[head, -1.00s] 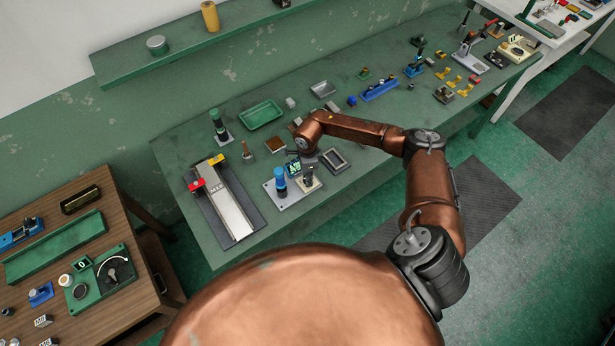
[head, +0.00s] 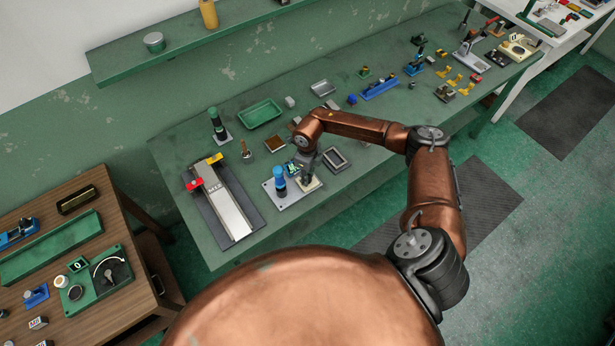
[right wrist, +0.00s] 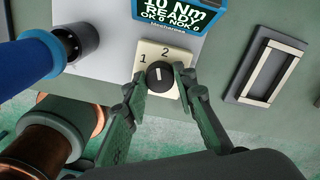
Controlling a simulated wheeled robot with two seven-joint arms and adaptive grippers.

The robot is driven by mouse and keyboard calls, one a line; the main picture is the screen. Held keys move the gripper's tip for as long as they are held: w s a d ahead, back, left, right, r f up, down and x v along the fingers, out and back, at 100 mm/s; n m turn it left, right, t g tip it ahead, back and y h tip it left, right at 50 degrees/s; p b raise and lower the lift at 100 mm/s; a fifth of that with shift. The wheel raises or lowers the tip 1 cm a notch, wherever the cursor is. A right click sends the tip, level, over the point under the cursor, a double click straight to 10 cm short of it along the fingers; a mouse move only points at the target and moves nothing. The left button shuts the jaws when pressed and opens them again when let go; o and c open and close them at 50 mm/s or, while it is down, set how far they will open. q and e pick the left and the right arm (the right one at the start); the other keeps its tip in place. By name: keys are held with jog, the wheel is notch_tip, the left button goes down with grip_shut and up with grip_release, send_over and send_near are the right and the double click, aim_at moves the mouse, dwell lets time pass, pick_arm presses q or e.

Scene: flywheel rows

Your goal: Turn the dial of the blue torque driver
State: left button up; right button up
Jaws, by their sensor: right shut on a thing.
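The blue torque driver (head: 279,177) stands upright on a light grey plate (head: 288,198); its blue body also shows at the left of the right wrist view (right wrist: 25,62). Beside it, the black dial (right wrist: 160,75) sits on a cream plate (right wrist: 149,49) marked 1 and 2. Its white pointer line points roughly up the picture, towards the 2 side. My right gripper (right wrist: 162,82) is shut on the dial, one finger on each side. In the head view my right gripper (head: 308,178) hides the dial. My left gripper is not in view.
A display (right wrist: 175,12) reading 10 Nm, READY, OK 0, NOK 0 stands just behind the dial. A dark-framed tray (right wrist: 264,67) lies to the right. A long M12 fixture (head: 222,200) lies left of the driver's plate. Bare green bench separates them.

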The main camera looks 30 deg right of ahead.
jog(key=shift+w+m, duration=0.1)
jog(key=shift+m, duration=1.9)
jog(key=o, duration=1.1)
jog(key=shift+o, duration=0.3)
jog(key=shift+r, duration=0.15)
notch_tip(320, 180, up, 12)
jog(key=shift+f, duration=0.2)
